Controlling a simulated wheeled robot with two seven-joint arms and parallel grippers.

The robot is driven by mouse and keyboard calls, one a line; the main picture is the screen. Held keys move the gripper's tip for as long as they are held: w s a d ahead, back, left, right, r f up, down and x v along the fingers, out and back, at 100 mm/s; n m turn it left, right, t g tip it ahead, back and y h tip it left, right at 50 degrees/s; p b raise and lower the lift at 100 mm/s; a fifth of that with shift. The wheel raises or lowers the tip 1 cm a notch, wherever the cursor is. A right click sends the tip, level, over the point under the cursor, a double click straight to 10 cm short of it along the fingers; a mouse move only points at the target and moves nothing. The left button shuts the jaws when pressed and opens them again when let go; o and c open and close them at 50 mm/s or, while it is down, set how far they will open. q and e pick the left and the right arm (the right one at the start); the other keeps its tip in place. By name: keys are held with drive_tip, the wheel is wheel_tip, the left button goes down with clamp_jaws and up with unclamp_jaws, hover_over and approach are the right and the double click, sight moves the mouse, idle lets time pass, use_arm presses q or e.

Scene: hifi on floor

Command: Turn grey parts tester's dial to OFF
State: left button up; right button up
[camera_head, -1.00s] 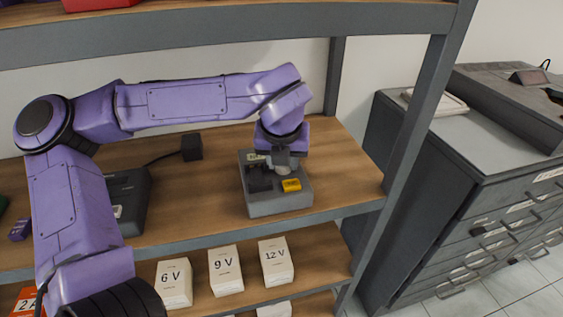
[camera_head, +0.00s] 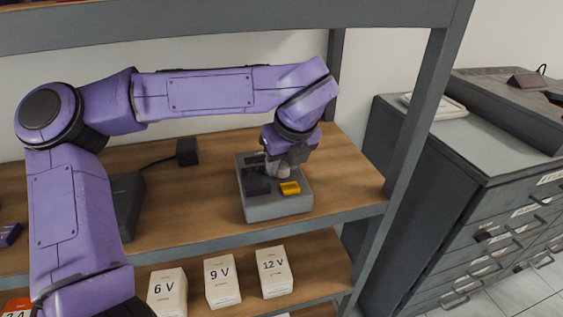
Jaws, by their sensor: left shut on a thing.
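The grey parts tester (camera_head: 278,208) is a box on the wooden shelf, with a yellow part (camera_head: 290,188) and a dark block (camera_head: 256,186) on its top. My left gripper (camera_head: 282,170) points down over the back right of the tester's top. It is shut on a small pale knob, which looks like the dial (camera_head: 283,172). The gripper and wrist hide most of the dial, and its pointer and markings cannot be read. My right gripper is not in view.
A dark device (camera_head: 128,200) and a black adapter (camera_head: 187,151) with a cable stand left of the tester. Boxes marked 6 V, 9 V (camera_head: 222,281) and 12 V (camera_head: 274,272) sit on the shelf below. A shelf post (camera_head: 415,125) and grey drawer cabinet (camera_head: 470,190) stand to the right.

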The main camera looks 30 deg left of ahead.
use_arm(q)
drive_tip(key=o, duration=0.8)
drive_tip(key=shift+d, duration=0.1)
drive_tip(key=shift+c, duration=0.2)
